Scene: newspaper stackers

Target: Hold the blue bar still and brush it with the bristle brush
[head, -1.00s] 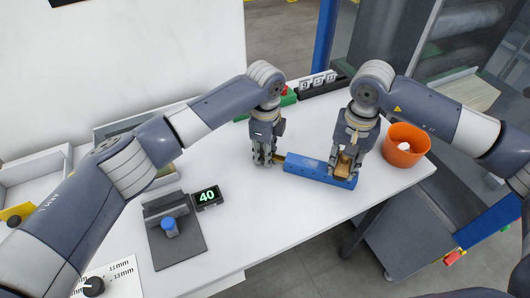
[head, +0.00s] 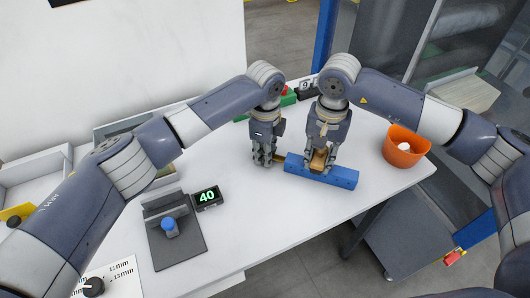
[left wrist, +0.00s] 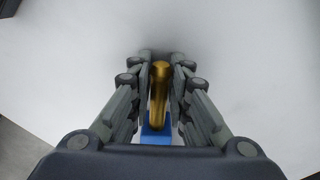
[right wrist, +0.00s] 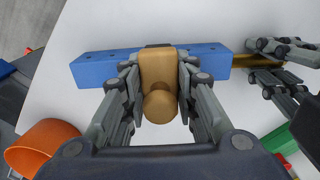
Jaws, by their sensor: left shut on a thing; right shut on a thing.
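The blue bar (head: 338,177) lies on the white table, with a brass-coloured rod end (left wrist: 158,85) sticking out at its left. My left gripper (head: 263,160) is shut on that rod end, also seen in the left wrist view. My right gripper (head: 318,160) is shut on the wooden bristle brush (right wrist: 158,72), which is over the middle of the bar (right wrist: 105,68). The dark bristles are mostly hidden, so I cannot fully see their contact with the bar.
An orange bucket (head: 404,148) with white contents stands at the table's right end. A black display (head: 207,196) reading 40 and a grey fixture with a blue knob (head: 170,226) are at the left. The table's front edge (head: 345,210) runs close to the bar.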

